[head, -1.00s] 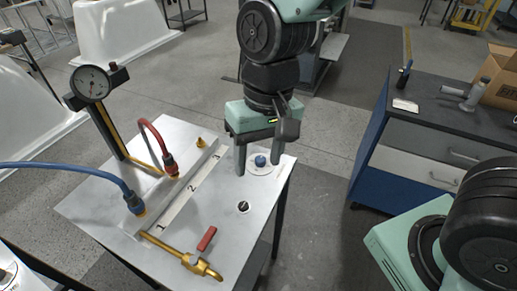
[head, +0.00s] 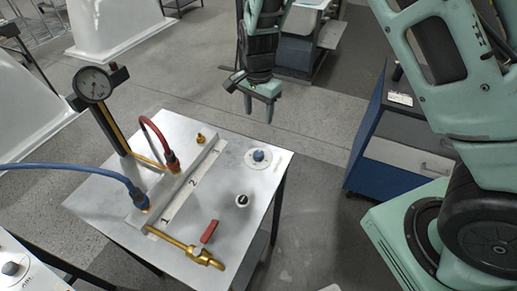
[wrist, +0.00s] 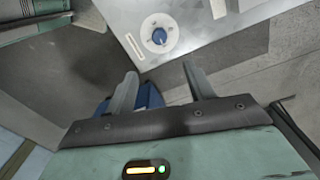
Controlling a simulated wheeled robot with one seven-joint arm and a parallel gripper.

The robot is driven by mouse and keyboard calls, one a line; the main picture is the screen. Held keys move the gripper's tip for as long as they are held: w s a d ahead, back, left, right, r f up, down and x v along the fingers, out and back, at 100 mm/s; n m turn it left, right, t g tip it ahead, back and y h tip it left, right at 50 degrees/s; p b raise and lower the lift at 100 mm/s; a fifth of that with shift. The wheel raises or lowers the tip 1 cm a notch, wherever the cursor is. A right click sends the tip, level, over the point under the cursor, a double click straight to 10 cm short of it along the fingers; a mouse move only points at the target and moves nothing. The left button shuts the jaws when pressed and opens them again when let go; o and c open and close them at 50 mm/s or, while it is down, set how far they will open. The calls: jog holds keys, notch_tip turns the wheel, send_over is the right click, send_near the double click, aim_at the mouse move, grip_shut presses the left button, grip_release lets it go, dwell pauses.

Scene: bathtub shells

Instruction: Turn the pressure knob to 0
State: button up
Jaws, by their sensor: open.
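A blue knob (head: 258,156) sits on a round white dial plate at the right rear corner of the metal table (head: 222,186). It also shows in the wrist view (wrist: 159,36), ahead of the fingers; its setting is too small to read. My gripper (head: 259,112) is open and empty, raised past the table's far edge, apart from the knob. In the wrist view its two fingers (wrist: 159,72) stand apart with nothing between them. A pressure gauge (head: 93,84) stands on a post at the left; its reading is not legible.
A small black knob (head: 242,200), a red-handled brass valve (head: 208,232) and a numbered strip (head: 180,196) are on the table. Red (head: 158,138) and blue (head: 85,170) hoses rise at the left. A blue cabinet (head: 367,150) stands right; floor between is clear.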

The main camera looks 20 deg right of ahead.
aim_at(258, 153)
notch_tip(258, 153, down, 17)
jog(key=p, duration=0.4)
jog(key=shift+r, duration=0.15)
jog(key=c, duration=1)
